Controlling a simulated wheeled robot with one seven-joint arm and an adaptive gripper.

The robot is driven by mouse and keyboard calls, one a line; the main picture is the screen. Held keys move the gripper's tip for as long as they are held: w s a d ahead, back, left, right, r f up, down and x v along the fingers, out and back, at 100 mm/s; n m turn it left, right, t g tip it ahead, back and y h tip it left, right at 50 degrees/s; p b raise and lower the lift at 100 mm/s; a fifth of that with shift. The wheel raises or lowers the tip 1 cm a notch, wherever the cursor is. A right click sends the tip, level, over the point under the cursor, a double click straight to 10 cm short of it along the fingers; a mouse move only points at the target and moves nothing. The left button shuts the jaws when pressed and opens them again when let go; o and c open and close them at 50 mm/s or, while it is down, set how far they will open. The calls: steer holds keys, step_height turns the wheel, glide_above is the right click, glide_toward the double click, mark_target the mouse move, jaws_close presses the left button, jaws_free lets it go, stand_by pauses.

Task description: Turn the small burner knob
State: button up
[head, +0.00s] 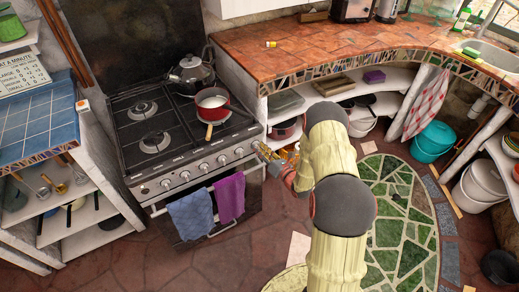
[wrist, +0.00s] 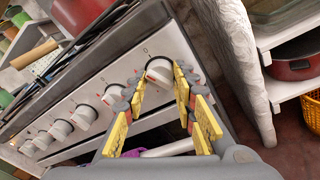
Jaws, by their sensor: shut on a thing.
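The stove's front panel carries a row of white knobs. The rightmost knob (wrist: 159,70) lies between the yellow-padded fingers of my gripper (wrist: 160,85) in the wrist view, and the fingers are closed on its sides. In the head view my gripper (head: 266,154) is at the right end of the stove panel (head: 190,174) and hides most of that knob. The neighbouring knob (wrist: 114,95) is free, to the left. I cannot read the marks that tell which burner the held knob serves.
A red pan (head: 211,106) and a kettle (head: 191,74) stand on the stove. A blue towel (head: 190,214) and a purple towel (head: 229,196) hang on the oven front below the knobs. A white shelf wall (wrist: 242,60) stands just right of my gripper.

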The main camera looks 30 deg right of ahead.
steer(key=n, duration=0.6)
steer(key=shift+h, duration=0.3)
stand_by(0.5)
steer(key=o, duration=1)
steer(key=shift+o, duration=0.8)
steer(key=s+d+r, duration=0.1)
steer(key=s, duration=1.1)
steer(key=shift+r, duration=0.15)
steer(key=shift+d, duration=0.1)
